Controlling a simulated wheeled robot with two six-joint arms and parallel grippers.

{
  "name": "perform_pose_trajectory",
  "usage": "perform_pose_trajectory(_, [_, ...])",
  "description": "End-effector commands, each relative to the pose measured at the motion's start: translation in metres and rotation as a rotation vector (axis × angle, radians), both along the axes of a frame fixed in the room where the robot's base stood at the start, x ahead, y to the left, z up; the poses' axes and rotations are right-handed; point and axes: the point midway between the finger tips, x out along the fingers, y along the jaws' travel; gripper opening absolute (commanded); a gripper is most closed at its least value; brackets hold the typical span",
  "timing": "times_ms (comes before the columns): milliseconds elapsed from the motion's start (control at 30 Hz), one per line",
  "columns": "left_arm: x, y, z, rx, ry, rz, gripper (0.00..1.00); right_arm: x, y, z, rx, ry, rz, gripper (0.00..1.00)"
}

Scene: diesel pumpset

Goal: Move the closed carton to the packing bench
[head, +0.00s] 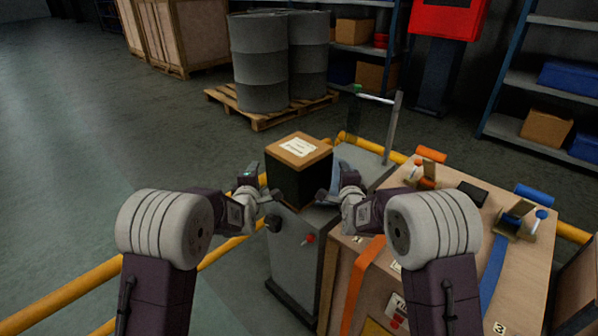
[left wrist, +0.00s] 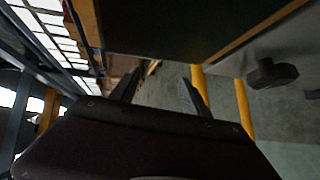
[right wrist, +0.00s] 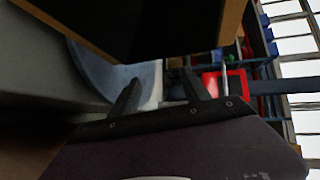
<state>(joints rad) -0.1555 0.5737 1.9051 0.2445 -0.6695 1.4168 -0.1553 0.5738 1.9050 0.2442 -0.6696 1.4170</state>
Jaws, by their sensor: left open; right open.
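The closed carton (head: 297,178) has a tan top with a white label and black sides. It sits on a grey metal cabinet (head: 292,250). Its dark side fills the top of the left wrist view (left wrist: 190,28) and of the right wrist view (right wrist: 150,28). My left gripper (head: 262,187) is open at the carton's left side. My right gripper (head: 335,186) is open at its right side. Neither gripper has the carton between its fingers; whether they touch it I cannot tell. A wooden-topped bench (head: 448,225), perhaps the packing bench, stands right of the cabinet.
Orange (head: 364,280) and blue (head: 493,265) straps and small fittings are on the wooden bench. A grey post (head: 392,128) rises behind the carton. Yellow rails (head: 60,300) run around the area. Grey drums (head: 262,62) stand on a pallet behind. Floor at left is clear.

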Motion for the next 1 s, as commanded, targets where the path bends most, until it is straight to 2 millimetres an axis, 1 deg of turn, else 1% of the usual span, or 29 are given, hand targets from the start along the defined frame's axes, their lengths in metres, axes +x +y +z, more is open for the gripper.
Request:
perform_pose_trajectory(33, [0.009,0.0,-0.002,0.0,-0.001,0.001,0.55,0.009,0.0,-0.003,0.0,0.0,-0.001,0.55])
perform_pose_trajectory(167, [0.026,0.0,-0.007,0.001,-0.001,0.001,0.55,0.026,0.0,-0.007,-0.001,0.0,0.0,0.55])
perform_pose_trajectory(200, [0.025,-0.006,-0.006,0.0,-0.001,-0.003,0.55,0.025,0.006,-0.006,-0.001,0.0,0.003,0.55])
perform_pose_trajectory(300, [0.025,-0.013,-0.006,0.0,-0.001,-0.002,0.55,0.025,0.013,-0.006,0.0,0.0,0.002,0.55])
perform_pose_trajectory(667, [0.024,-0.015,-0.006,0.0,0.0,0.0,0.55,0.024,0.016,-0.006,0.0,0.0,0.0,0.55])
perform_pose_trajectory(867, [0.024,-0.028,-0.006,0.001,-0.001,-0.003,0.55,0.024,0.028,-0.006,-0.001,-0.001,0.003,0.55])
perform_pose_trajectory(1000, [0.024,-0.031,-0.006,0.005,0.0,-0.009,0.55,0.024,0.031,-0.005,-0.003,-0.001,0.009,0.55])
